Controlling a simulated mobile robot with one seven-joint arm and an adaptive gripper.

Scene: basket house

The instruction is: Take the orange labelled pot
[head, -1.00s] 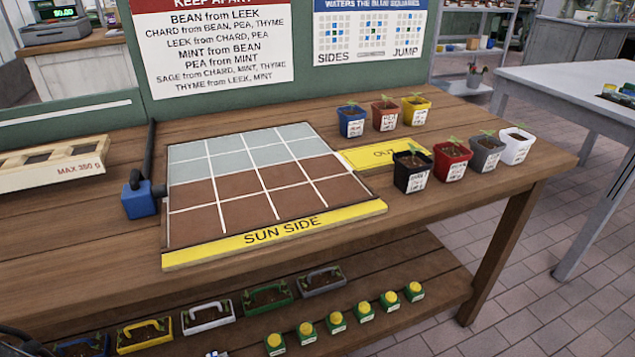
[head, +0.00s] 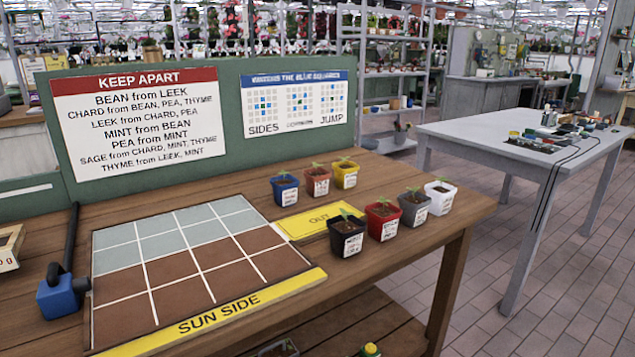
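An orange-brown pot (head: 317,184) with a white label and a small seedling stands on the wooden bench, in the middle of the back row of pots. A blue pot (head: 286,192) is to its left and a yellow pot (head: 345,176) to its right. The front row holds a black pot (head: 346,238), a red pot (head: 382,222), a grey pot (head: 413,211) and a white pot (head: 440,198), all labelled. The label writing is too small to read. My gripper is not in view.
A gridded tray (head: 200,262) with a yellow "SUN SIDE" edge fills the bench's middle. A blue block (head: 60,298) with a dark bar is at left. A sign board stands behind. A grey table (head: 480,137) is at right.

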